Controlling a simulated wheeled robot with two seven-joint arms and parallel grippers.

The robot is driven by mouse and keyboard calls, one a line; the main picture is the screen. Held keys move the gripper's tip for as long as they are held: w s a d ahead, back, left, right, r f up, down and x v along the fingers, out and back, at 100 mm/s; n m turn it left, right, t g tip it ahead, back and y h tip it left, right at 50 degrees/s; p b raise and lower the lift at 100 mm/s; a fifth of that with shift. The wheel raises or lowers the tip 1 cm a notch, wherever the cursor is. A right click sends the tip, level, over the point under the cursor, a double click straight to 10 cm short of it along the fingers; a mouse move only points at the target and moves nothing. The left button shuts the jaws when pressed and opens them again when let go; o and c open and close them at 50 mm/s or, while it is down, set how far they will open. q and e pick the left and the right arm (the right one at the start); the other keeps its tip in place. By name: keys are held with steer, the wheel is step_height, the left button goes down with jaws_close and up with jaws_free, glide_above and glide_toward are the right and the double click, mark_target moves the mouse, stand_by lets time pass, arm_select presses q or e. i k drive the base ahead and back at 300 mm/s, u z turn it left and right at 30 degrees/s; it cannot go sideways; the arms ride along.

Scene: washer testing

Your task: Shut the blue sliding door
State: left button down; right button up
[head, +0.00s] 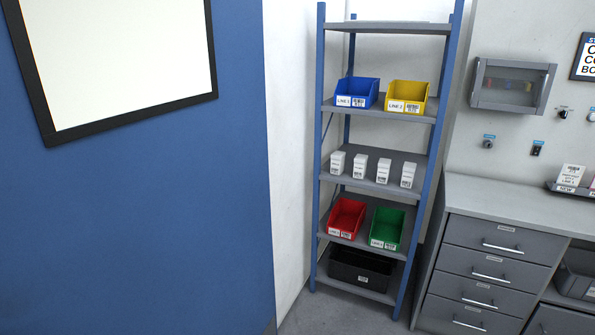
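A large flat blue panel (150,200) fills the left of the head view and looks like the blue sliding door. It carries a black-framed pale rectangle (115,60), a window or board, at its upper part. The panel's right edge meets a white wall strip (292,150). Its left edge, any handle and its track are outside the view, so I cannot tell whether it is open or shut. Neither of my grippers is in view.
A blue-post shelf rack (385,178) with coloured bins and small white boxes stands right of the panel. A grey drawer cabinet (490,270) and a wall box (512,86) are at the right. A little bare floor (330,312) shows before the rack.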

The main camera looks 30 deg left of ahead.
mark_target(135, 192)
steer(key=i, duration=3.1)
steer(key=u, duration=2.5)
